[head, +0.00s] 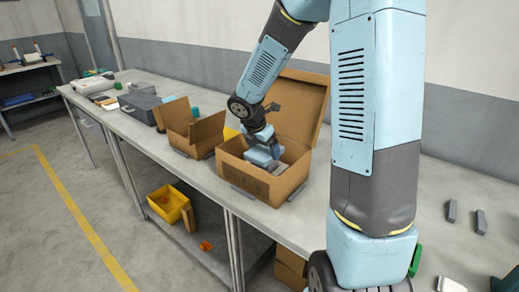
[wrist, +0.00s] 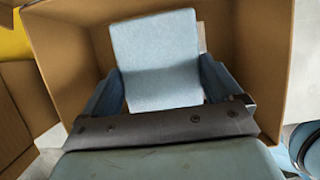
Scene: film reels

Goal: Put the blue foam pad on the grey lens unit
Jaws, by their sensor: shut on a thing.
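The blue foam pad (wrist: 155,55) is a light blue, roughly square block in the wrist view. My gripper (wrist: 161,82) has one finger on each side of it and is shut on it. In the head view my gripper (head: 264,155) points down into the open cardboard box (head: 243,180) on the bench. The box's brown walls surround the pad in the wrist view. I cannot tell the pad from my gripper in the head view. I cannot make out the grey lens unit for certain; a small pale surface shows behind the pad at its right, mostly hidden.
The box's raised lid (head: 304,105) stands behind my gripper. A second open carton (head: 193,131) is close by on the left, with a dark grey case (head: 140,105) beyond it. Two small grey blocks (head: 480,221) lie on the bench at right. A yellow bin (head: 168,203) sits below.

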